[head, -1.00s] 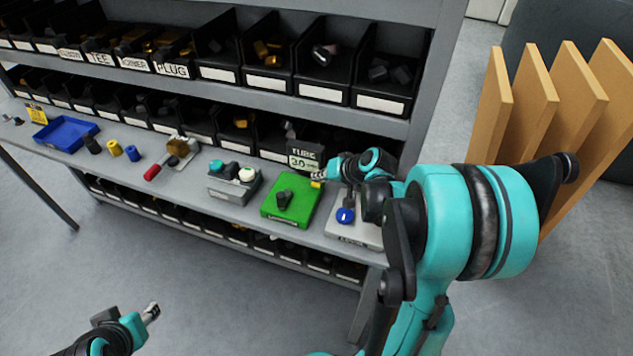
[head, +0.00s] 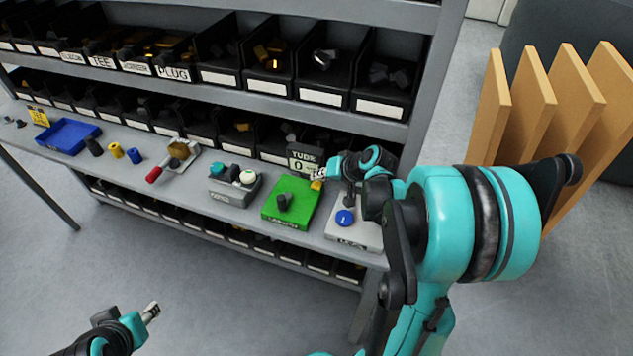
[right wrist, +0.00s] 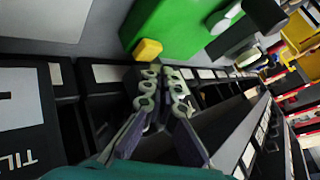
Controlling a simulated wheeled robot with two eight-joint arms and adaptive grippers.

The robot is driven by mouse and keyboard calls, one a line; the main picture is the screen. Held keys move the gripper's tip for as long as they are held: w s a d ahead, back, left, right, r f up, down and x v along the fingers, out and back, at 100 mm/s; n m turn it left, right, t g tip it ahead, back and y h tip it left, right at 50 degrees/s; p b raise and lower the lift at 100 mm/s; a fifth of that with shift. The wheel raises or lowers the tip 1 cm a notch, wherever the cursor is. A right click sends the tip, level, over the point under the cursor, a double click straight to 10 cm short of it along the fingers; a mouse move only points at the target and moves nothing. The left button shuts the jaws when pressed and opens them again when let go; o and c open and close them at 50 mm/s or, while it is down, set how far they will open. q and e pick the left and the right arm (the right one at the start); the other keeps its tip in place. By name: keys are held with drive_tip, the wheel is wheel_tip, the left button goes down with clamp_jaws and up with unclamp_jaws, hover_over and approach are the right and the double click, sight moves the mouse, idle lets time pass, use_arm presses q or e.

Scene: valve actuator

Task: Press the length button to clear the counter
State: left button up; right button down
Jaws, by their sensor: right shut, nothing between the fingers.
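The counter box labelled TUBE (head: 303,160) stands at the back of the bench and its display appears to read 0. A small yellow button (head: 316,185) sits at the back right corner of the green block (head: 277,212). My right gripper (head: 319,174) is shut and empty, its tips right at the yellow button. In the right wrist view the tips (right wrist: 160,72) lie close to the yellow button (right wrist: 147,49); I cannot tell whether they touch it. My left gripper (head: 151,312) is low at the left, away from the bench; its jaw state is unclear.
A light box with a blue knob (head: 345,217) is right of the green block, under my right arm. A grey box with buttons (head: 232,192), a red-handled valve (head: 172,159) and a blue tray (head: 67,137) are further left. Shelf bins (head: 380,90) rise behind.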

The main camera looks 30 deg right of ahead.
sight(317, 187)
wheel_tip(317, 187, up, 5)
drive_tip(key=p, duration=0.4)
idle(0.3)
idle(0.6)
drive_tip(key=shift+s+a+r, duration=0.1)
drive_tip(key=shift+a, duration=0.25)
drive_tip(key=s+a+r+n+h, duration=0.1)
drive_tip(key=s+a+n, duration=0.2)
drive_tip(key=s+a, duration=0.4)
drive_tip(key=s+a+r+n+g+h, duration=0.1)
drive_tip(key=s+a+r+n, duration=0.1)
drive_tip(key=s+a, duration=0.6)
drive_tip(key=s, duration=0.3)
drive_tip(key=shift+r+n+g+h, duration=0.3)
drive_tip(key=shift+n, duration=0.1)
